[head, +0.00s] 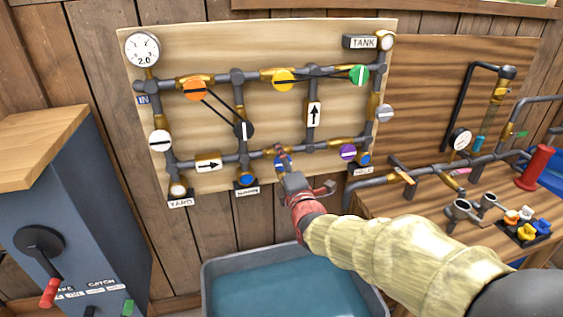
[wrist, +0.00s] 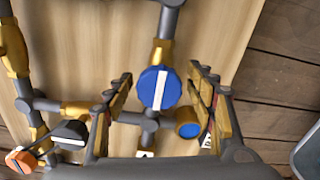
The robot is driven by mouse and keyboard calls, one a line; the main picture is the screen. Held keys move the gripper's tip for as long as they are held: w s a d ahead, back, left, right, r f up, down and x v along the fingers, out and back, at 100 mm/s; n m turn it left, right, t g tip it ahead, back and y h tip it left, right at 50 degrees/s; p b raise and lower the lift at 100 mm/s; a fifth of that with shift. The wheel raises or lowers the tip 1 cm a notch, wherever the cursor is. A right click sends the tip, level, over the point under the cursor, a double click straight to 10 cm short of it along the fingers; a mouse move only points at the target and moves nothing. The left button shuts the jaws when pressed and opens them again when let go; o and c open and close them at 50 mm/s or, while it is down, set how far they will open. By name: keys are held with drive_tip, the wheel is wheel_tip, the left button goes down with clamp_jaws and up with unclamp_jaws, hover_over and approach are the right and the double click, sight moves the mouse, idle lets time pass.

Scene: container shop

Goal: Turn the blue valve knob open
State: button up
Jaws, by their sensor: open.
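The blue valve knob (wrist: 160,88) is a round disc with a white bar, on a brass fitting in the pipework. In the wrist view the bar runs roughly in line with the pipe. In the head view the knob (head: 282,163) is on the board's bottom pipe, partly hidden by my gripper. My gripper (wrist: 163,77) is open, with one finger on each side of the knob. I see gaps between the fingers and the knob; contact depth is unclear. My gripper (head: 293,182) also shows in the head view at the board.
The wooden board (head: 220,45) carries orange (head: 195,89), yellow (head: 283,79), green (head: 358,75) and purple (head: 347,152) knobs. A blue-ended outlet (wrist: 189,130) lies close by my right finger. A water tub (head: 225,262) stands below, and a workbench with pipes (head: 400,210) stands right.

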drive_tip(key=v, duration=1.2)
idle(0.5)
drive_tip(key=s+f+m+g+h, duration=0.1)
drive_tip(key=s+f+m+g, duration=0.2)
drive_tip(key=f+m+g, duration=0.55)
drive_tip(key=s+d+f+m+h, duration=0.2)
drive_tip(key=s+d+f+m, duration=0.3)
drive_tip(key=s, duration=0.3)
drive_tip(key=s+d+r+m+g+h+p, duration=0.15)
drive_tip(key=s+d+m+g, duration=0.4)
drive_tip(key=s, duration=0.65)
drive_tip(key=s+d+r+m+t+p, duration=0.2)
drive_tip(key=s+d+r+m, duration=0.2)
drive_tip(key=d+r, duration=0.2)
wheel_tip(320, 180, up, 3)
drive_tip(key=shift+f+m, duration=0.2)
drive_tip(key=shift+m, duration=0.1)
